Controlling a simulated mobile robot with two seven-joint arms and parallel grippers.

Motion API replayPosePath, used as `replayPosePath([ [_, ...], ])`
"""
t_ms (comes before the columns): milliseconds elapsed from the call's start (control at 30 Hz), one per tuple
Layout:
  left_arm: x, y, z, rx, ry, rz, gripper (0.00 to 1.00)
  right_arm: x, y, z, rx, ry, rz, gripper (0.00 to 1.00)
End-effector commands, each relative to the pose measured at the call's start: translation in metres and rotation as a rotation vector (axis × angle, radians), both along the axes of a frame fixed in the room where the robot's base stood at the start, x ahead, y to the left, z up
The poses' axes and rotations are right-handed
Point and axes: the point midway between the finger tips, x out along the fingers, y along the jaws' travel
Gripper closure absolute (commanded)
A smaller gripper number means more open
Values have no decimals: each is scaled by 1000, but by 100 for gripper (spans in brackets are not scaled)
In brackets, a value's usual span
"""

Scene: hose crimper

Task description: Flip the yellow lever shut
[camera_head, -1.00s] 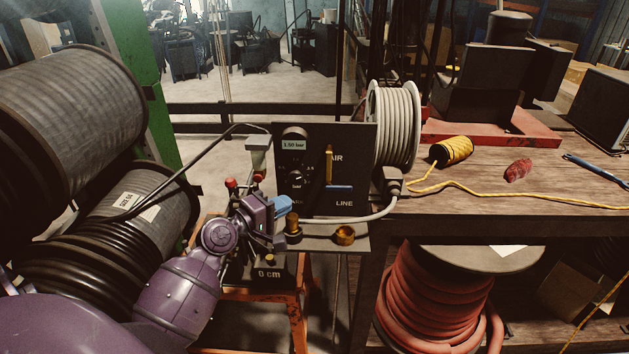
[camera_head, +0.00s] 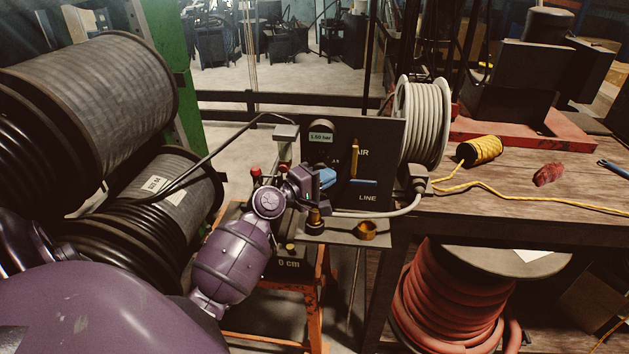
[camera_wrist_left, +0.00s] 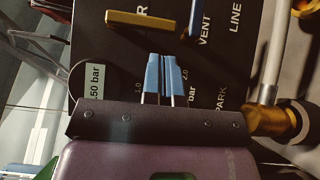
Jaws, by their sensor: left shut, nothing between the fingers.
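In the left wrist view the yellow lever (camera_wrist_left: 143,22) lies across the top of the picture, ahead of the fingertips. My left gripper (camera_head: 326,178) has blue fingertips and is left of and a little below the lever, apart from it in the picture. In the left wrist view its fingertips (camera_wrist_left: 165,72) are shut together with nothing between them. My right gripper is not in view.
A blue lever (camera_head: 362,181) lies level below the yellow one. Brass fittings (camera_head: 366,231) stand on the ledge below the panel. A white hose reel (camera_head: 423,122) is at its right, and black hose reels (camera_head: 150,205) at left. A grey hose (camera_head: 385,211) curves past the panel's lower edge.

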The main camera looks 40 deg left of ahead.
Motion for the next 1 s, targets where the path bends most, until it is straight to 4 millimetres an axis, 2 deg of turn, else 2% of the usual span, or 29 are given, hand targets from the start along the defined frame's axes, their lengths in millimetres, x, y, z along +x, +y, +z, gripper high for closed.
replayPosePath([
  [100,18,-4,1,-1,-1,0,100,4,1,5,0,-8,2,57],
  [333,36,-9,0,0,1,1,100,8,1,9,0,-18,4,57],
  [1000,39,-16,-2,-13,-7,-1,100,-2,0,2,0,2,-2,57],
])
